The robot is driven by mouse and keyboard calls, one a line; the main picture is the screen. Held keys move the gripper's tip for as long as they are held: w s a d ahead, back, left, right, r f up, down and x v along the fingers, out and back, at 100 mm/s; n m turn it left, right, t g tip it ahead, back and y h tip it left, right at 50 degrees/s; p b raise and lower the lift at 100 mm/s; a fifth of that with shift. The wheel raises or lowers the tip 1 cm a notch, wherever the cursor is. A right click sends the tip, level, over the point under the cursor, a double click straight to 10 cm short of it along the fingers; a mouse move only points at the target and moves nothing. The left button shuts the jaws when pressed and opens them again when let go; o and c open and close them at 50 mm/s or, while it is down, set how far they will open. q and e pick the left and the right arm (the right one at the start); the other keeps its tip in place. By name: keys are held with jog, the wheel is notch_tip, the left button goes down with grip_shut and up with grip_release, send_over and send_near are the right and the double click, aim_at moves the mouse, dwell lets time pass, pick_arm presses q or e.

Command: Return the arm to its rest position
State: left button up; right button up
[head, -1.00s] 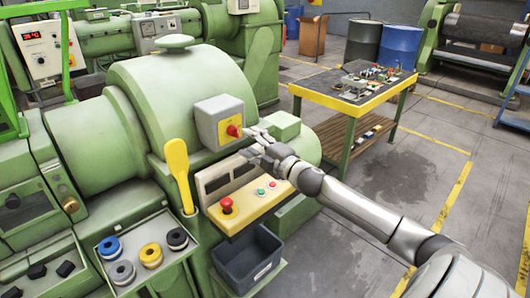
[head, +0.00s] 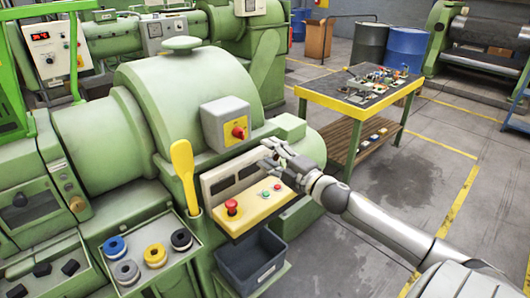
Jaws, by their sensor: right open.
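My right arm comes in from the lower right of the head view. My right gripper (head: 268,158) is open and empty, in front of the green extruder (head: 165,95). It is just below and to the right of the grey box with a red rotary switch (head: 239,132) on a yellow plate. In the picture it overlaps the upper right of the yellow button panel (head: 252,208), which has a red mushroom button (head: 231,206). Whether it touches the panel is hard to tell, but it looks apart. My left gripper is out of view.
A dark bin (head: 250,265) hangs under the panel. A yellow paddle-shaped handle (head: 184,170) stands left of it. A tray with several coloured rings (head: 155,255) is at lower left. A yellow-edged table (head: 340,105) with small parts stands behind my arm. Floor at right is clear.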

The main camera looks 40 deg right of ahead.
jog(key=s+a+f+m+g+h, duration=0.2)
jog(key=s+a+f+m+g, duration=0.25)
jog(key=s+f+m, duration=0.35)
jog(key=s+a+f+m+g+h, duration=0.25)
jog(key=s+a+f, duration=0.3)
jog(key=f, duration=0.55)
jog(key=s+a+f+m+g+y, duration=0.2)
jog(key=s+a+g, duration=0.2)
jog(key=s+a, duration=0.4)
jog(key=s+a+f+m+g+y, duration=0.1)
jog(key=s+a+f+m+g, duration=0.25)
jog(key=s+a, duration=0.45)
notch_tip(320, 180, down, 24)
jog(key=s+d+n+g, duration=0.1)
jog(key=s+d+g, duration=0.1)
jog(key=d, duration=0.1)
jog(key=s+d+f+g, duration=0.1)
jog(key=s+d+f, duration=0.1)
jog(key=s+f, duration=1.5)
jog(key=shift+s+d+f+n, duration=0.3)
jog(key=shift+s+d+f, duration=0.05)
jog(key=shift+f, duration=0.15)
